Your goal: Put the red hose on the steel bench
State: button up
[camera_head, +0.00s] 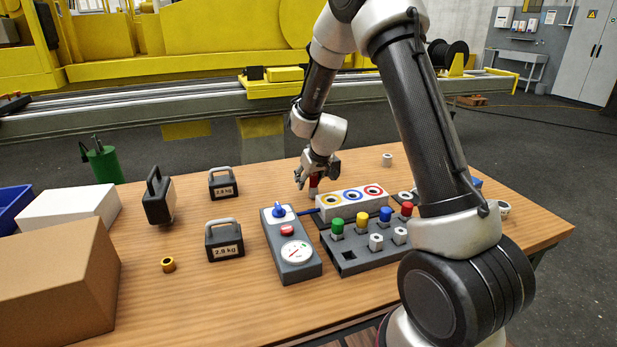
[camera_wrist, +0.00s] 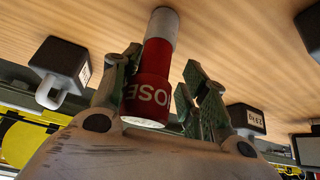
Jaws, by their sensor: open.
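The red hose (camera_wrist: 155,75) is a short red cylinder with white lettering and a pale end piece. It stands on the wooden table, its lower part just visible under my gripper in the head view (camera_head: 313,184). My gripper (camera_head: 317,175) is open around it. In the wrist view, the green fingers of my gripper (camera_wrist: 162,62) are on either side of the hose, the right one with a visible gap. Whether the left finger touches it I cannot tell. A grey bench (camera_head: 526,57), apparently the steel bench, stands at the far right by the wall.
A white block with coloured rings (camera_head: 353,199), a grey panel with coloured plugs (camera_head: 350,257) and a gauge box (camera_head: 291,254) stand close to my gripper. Dark weights (camera_head: 224,242), boxes (camera_head: 68,283) and a green container (camera_head: 104,164) are on the left.

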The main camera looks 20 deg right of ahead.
jog(key=v, duration=1.2)
jog(key=shift+r, duration=0.1)
jog(key=s+f+g, duration=0.1)
jog(key=s+f, duration=0.1)
jog(key=s, duration=0.1)
jog(key=s+g, duration=0.1)
jog(key=s, duration=0.1)
jog(key=shift+s+d+f+g, duration=0.1)
jog(key=shift+f+g, duration=0.2)
jog(key=shift+f, duration=0.1)
jog(key=s, duration=0.1)
jog(key=s+g, duration=0.1)
jog(key=s, duration=0.1)
jog(key=shift+s+d+r+m, duration=0.2)
jog(key=shift+s+m, duration=0.1)
jog(key=s+d+r, duration=0.1)
jog(key=s+r, duration=0.4)
jog(key=s, duration=0.3)
jog(key=s+d+r+m+t, duration=0.1)
jog(key=s+d+r, duration=0.1)
jog(key=s+r, duration=0.3)
jog(key=s+d+r, duration=0.2)
jog(key=s+r, duration=0.3)
jog(key=s, duration=0.6)
jog(key=shift+s+r+h, duration=0.25)
jog(key=shift+s+h, duration=0.15)
